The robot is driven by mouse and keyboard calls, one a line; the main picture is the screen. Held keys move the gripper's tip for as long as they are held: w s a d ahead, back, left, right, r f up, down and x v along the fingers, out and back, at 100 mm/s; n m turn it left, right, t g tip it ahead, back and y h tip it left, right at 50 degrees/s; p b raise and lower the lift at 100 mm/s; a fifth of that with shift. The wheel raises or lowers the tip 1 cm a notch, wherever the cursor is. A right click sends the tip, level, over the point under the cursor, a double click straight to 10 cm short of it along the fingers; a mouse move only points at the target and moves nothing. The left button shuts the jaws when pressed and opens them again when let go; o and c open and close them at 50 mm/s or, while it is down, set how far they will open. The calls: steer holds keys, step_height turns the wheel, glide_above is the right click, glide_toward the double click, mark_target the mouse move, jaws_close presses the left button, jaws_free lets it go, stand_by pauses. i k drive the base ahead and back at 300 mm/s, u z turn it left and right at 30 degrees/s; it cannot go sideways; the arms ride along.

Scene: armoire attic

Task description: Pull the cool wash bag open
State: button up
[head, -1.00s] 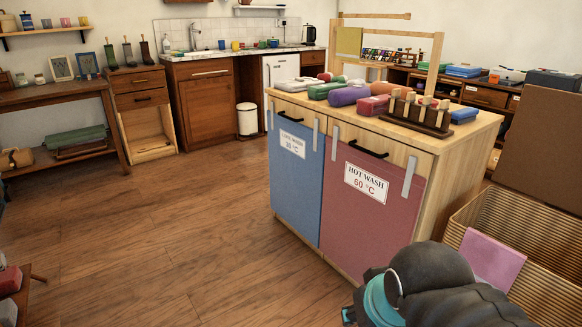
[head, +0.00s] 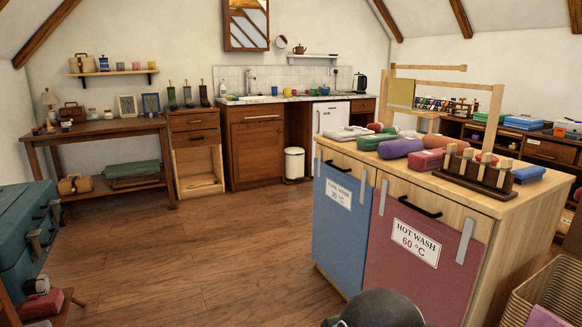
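The cool wash bag (head: 336,240) is the blue front panel on the left of the wooden sorter cabinet in the head view. Its white label (head: 338,194) is small and reads about 30 °C. A black bar handle (head: 338,164) sits at the top of the blue front, on the pale wood strip. The blue front stands flush beside the red one, so the bag looks shut. A dark rounded part of my arm shows at the bottom edge, in front of the red bag. My gripper is not in view.
The red hot wash bag (head: 419,246) adjoins on the right, with its own black handle (head: 413,205). Rolled cloths and a peg rack (head: 476,173) lie on the cabinet top. A wicker basket (head: 535,285) stands at lower right, a teal trunk (head: 25,235) at left. The wooden floor (head: 190,255) left of the cabinet is clear.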

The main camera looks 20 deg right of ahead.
mark_target(344, 184)
steer(key=u, duration=0.25)
steer(key=i, duration=0.85)
steer(key=z, duration=0.55)
